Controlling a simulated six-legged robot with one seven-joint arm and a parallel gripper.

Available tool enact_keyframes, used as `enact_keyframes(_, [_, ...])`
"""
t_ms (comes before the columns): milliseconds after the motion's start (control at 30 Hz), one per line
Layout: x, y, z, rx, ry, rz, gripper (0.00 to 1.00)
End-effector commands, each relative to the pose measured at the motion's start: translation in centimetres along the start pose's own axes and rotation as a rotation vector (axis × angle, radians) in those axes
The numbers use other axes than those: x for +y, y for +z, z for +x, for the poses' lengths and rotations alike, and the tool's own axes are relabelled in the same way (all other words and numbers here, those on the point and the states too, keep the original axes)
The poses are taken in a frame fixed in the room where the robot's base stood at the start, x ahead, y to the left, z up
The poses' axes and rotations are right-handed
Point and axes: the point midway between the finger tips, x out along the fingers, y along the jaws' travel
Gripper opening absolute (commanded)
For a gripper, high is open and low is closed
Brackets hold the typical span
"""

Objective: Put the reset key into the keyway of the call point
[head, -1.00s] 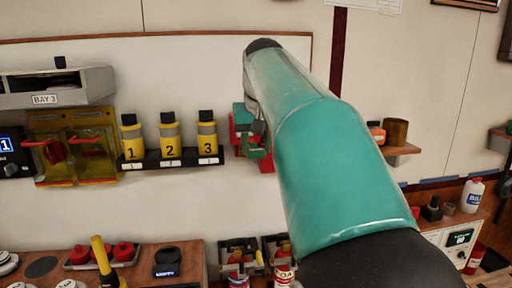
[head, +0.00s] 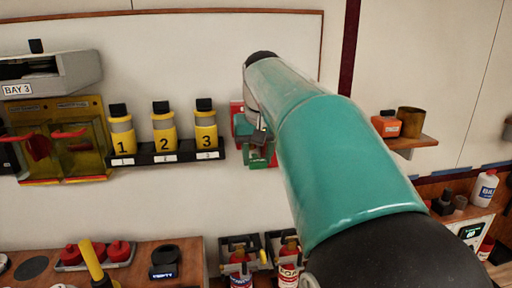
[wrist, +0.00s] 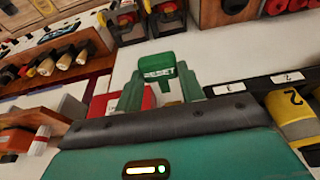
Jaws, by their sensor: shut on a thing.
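The reset key has a green block head with a white "RESET" label (wrist: 160,72). In the wrist view it stands between the two green fingers of my gripper (wrist: 160,88), which is shut on it. A small brass-coloured piece shows just below the head. The red call point (wrist: 138,100) is behind the left finger in the wrist view, mostly hidden. In the head view my gripper (head: 258,138) is in front of the red call point (head: 237,107) on the wall. The green key (head: 260,158) shows at its lower end. The keyway is hidden, and I cannot tell whether the key touches the call point.
A black rack (head: 180,156) with three numbered yellow bottles is just left of my gripper. A wooden shelf (head: 412,142) with an orange box and brown cup is at right. Fire extinguishers (head: 240,272) stand below. The wall above the rack is clear.

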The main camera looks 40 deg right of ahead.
Motion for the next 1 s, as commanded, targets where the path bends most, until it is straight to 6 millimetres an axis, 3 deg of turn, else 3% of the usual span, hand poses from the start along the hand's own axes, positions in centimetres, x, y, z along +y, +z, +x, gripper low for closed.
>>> enact_keyframes(567, [0.0,0.6,0.2,-0.008,0.001,0.001,0.00])
enact_keyframes(1000, [0.0,-2.9,1.3,-0.009,0.002,0.002,0.00])
